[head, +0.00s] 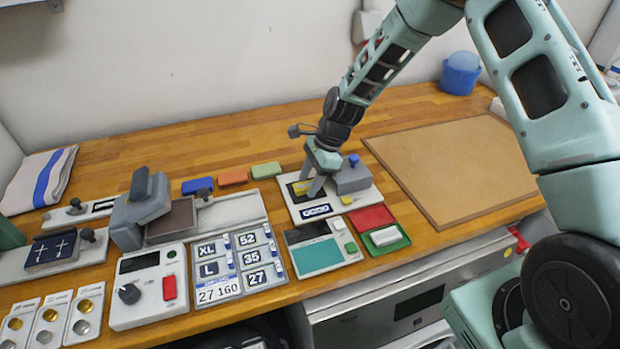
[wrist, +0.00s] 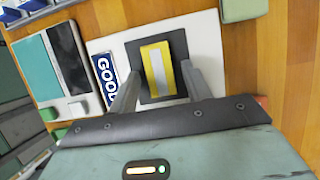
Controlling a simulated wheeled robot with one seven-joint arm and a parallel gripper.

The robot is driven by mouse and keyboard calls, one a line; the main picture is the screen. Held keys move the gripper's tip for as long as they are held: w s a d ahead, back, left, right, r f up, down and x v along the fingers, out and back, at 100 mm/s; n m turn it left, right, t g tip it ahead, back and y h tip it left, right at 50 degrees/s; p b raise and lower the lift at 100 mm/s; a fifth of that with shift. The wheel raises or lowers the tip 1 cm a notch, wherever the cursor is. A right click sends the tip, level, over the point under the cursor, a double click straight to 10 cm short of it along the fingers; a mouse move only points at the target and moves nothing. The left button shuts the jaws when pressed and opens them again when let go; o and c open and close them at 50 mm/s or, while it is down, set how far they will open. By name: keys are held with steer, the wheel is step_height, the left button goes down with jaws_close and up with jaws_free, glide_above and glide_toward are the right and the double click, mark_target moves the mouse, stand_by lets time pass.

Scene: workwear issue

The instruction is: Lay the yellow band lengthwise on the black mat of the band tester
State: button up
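The yellow band (wrist: 158,69), with a pale grey stripe down its middle, lies flat on the black mat (wrist: 132,55) of the band tester (wrist: 208,40) in the wrist view. Its long side runs roughly parallel to the mat's sides, with dark mat showing around it. In the head view the band (head: 299,187) is partly hidden behind my fingers. My gripper (wrist: 162,72) is over the tester, its two fingers apart on either side of the band, with a gap to each band edge. A "GOOD" label (wrist: 106,80) is beside the mat.
The tester's grey block with a blue knob (head: 353,174) stands right of my gripper. A scale-like device with a teal panel (head: 318,254) and a red and green tray (head: 378,228) are in front. Orange (head: 233,177) and green (head: 266,170) blocks lie to the left. A brown board (head: 455,165) is bare at right.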

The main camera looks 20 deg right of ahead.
steer(key=b+v, duration=0.3)
steer(key=v, duration=0.9)
steer(key=s+a+r+n+h, duration=0.1)
steer(key=s+a+r+n, duration=0.2)
steer(key=s+a+n, duration=0.4)
steer(key=s+a+r+n+h, duration=0.15)
steer(key=s+a+n, duration=0.3)
steer(key=s, duration=0.45)
steer(key=s+r+n+h, duration=0.1)
steer(key=s+n, duration=1.3)
steer(key=s, duration=0.3)
steer(key=shift+d+r, duration=0.3)
steer(key=shift+h, duration=0.25)
